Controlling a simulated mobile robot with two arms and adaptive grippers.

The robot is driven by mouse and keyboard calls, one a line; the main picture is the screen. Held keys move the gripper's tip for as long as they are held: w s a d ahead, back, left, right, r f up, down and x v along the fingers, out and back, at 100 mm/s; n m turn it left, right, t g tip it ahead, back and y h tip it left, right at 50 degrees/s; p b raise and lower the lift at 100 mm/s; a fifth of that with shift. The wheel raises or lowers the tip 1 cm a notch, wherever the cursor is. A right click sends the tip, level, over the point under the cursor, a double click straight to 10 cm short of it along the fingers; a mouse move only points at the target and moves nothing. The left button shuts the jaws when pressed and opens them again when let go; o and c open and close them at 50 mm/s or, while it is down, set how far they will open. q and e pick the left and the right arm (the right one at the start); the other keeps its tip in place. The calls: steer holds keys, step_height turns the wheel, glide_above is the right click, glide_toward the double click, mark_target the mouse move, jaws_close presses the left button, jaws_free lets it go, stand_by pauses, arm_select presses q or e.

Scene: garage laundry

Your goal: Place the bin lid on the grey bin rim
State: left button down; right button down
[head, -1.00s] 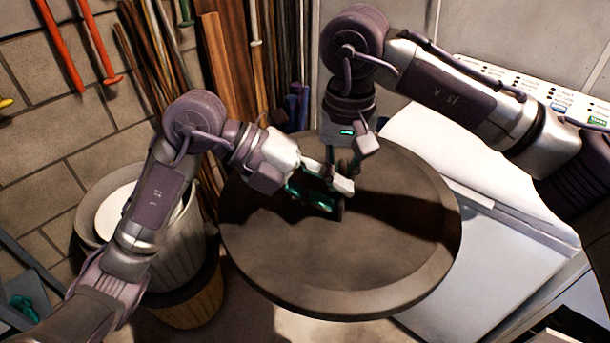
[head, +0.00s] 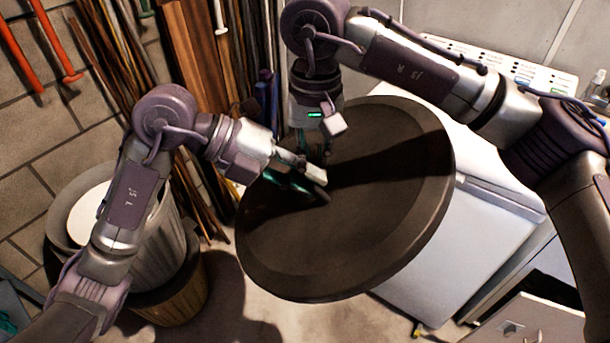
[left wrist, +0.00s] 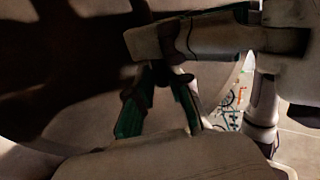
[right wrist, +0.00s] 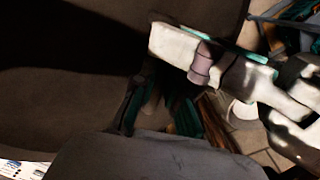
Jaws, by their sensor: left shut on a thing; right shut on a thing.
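The bin lid (head: 370,220) is a large dark round disc with a raised rim band, held tilted in the middle of the head view. My left gripper (head: 312,190) and my right gripper (head: 325,158) are both shut close together near the lid's upper left part. Their fingers hide the gripped spot, so I cannot tell exactly what part they hold. The lid (left wrist: 85,95) also fills much of the left wrist view, and the right wrist view (right wrist: 60,85). A ribbed grey bin (head: 172,245) stands at the left, apart from the lid and partly behind my left arm.
A white appliance (head: 440,255) stands behind and right of the lid. Long wooden boards (head: 190,50) lean on the brick wall. An open drawer-like box (head: 535,325) is at lower right.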

arm_select(q)
steer(key=shift+r, duration=0.15)
arm_select(e)
steer(key=c, duration=1.1)
jaws_free()
steer(key=shift+a, duration=0.1)
